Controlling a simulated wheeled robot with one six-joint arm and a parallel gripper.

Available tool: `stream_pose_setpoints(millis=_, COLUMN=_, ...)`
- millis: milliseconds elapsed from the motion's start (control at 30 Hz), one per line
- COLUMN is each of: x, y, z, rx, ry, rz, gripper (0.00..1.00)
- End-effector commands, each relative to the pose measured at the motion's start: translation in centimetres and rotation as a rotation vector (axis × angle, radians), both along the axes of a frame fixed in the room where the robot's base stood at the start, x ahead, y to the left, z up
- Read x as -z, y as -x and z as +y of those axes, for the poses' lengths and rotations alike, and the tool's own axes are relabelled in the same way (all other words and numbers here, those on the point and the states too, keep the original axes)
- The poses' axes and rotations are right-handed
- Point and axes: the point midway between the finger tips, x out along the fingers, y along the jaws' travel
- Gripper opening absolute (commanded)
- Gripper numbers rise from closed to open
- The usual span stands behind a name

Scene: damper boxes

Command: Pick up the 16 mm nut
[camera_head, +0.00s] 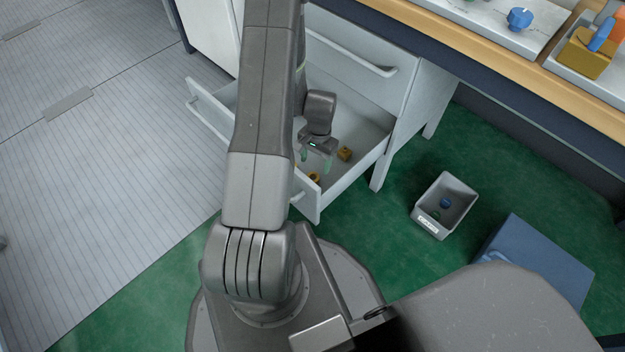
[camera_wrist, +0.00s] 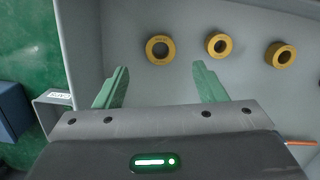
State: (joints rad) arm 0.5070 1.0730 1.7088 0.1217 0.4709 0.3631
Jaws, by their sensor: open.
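Three yellow ring-shaped nuts lie apart in the open drawer. In the wrist view there is a left nut (camera_wrist: 149,50), a middle nut (camera_wrist: 209,45) and a right nut (camera_wrist: 270,53). I cannot read sizes on them, so I cannot tell which is the 16 mm nut. My gripper (camera_wrist: 160,66) is open and empty, its green fingers pointing toward the nuts. The left nut appears between and just beyond the fingertips. In the head view my gripper (camera_head: 316,163) is inside the drawer, with yellow nuts (camera_head: 345,153) beside it and near the front wall.
The drawer's front wall (camera_head: 308,205) and sides surround my gripper. A grey bin (camera_head: 462,206) with a blue item stands on the green floor to the right, near a blue box (camera_head: 540,262). A workbench edge (camera_head: 500,55) runs above right.

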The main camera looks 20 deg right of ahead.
Motion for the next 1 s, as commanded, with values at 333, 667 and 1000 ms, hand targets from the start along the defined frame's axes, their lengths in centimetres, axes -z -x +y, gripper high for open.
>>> stream_pose_setpoints(millis=333, x=2.8, y=0.2, z=0.4, rx=0.000, ry=0.000, rz=0.000, gripper=0.64)
stream_pose_setpoints(millis=667, x=6.5, y=0.4, z=0.9, rx=0.000, ry=0.000, rz=0.000, gripper=0.64)
stream_pose_setpoints(millis=1000, x=6.3, y=0.4, z=0.9, rx=0.000, ry=0.001, rz=-0.001, gripper=0.31)
